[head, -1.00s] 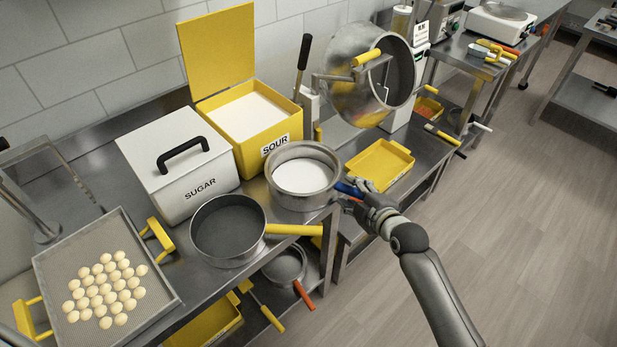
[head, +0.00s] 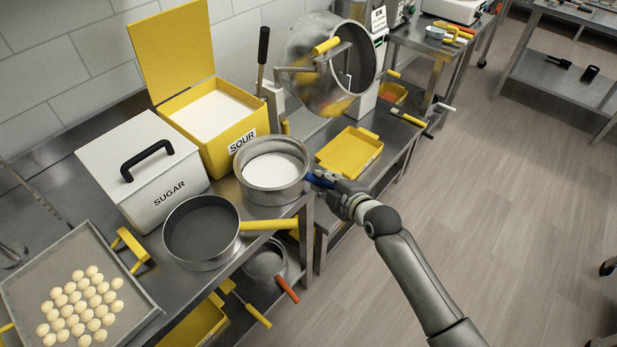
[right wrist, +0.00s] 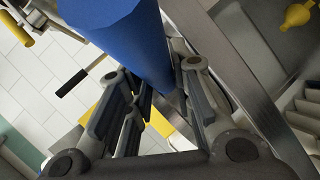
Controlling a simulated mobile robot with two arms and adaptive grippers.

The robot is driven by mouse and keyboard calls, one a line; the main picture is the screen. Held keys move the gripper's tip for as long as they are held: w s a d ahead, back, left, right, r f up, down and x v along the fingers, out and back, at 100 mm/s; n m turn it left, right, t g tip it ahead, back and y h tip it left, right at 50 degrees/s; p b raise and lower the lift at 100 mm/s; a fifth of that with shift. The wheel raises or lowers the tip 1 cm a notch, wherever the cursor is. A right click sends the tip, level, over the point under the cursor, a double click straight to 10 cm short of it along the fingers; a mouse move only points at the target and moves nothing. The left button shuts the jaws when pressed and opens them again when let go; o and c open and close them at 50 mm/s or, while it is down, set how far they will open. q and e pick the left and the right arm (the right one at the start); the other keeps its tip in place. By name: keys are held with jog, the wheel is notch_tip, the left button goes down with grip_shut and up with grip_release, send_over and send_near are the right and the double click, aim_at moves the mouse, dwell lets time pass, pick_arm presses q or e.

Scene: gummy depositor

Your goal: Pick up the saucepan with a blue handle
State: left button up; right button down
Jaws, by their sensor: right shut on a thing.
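The saucepan (head: 262,197) is a grey metal pan with white contents and a blue handle (head: 318,180). It stands upright at the table's front edge in the head view, in front of the SOUR box. My right gripper (head: 335,186) is at the handle's outer end, shut on it. In the right wrist view the blue handle (right wrist: 125,38) runs down between the fingers of the right gripper (right wrist: 160,95), which partly hide its end. I cannot tell whether the pan's base is off the table. My left gripper is not in view.
A dark round pan (head: 202,258) with a yellow handle stands close at the saucepan's left. The yellow SOUR box (head: 233,127) and white SUGAR box (head: 158,205) stand behind. A tilted metal pot (head: 307,95) hangs at the back. A yellow tray (head: 345,170) lies right. The floor is open.

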jog(key=shift+r, duration=0.65)
notch_tip(320, 180, up, 2)
jog(key=shift+r+b, duration=0.1)
jog(key=shift+b, duration=0.5)
jog(key=s+a+r+b, duration=0.2)
jog(key=s+a+r, duration=0.1)
jog(key=s+r, duration=0.6)
jog(key=shift+s+r, duration=0.35)
jog(key=shift+s, duration=2)
jog(key=c, duration=2)
grip_release()
grip_shut()
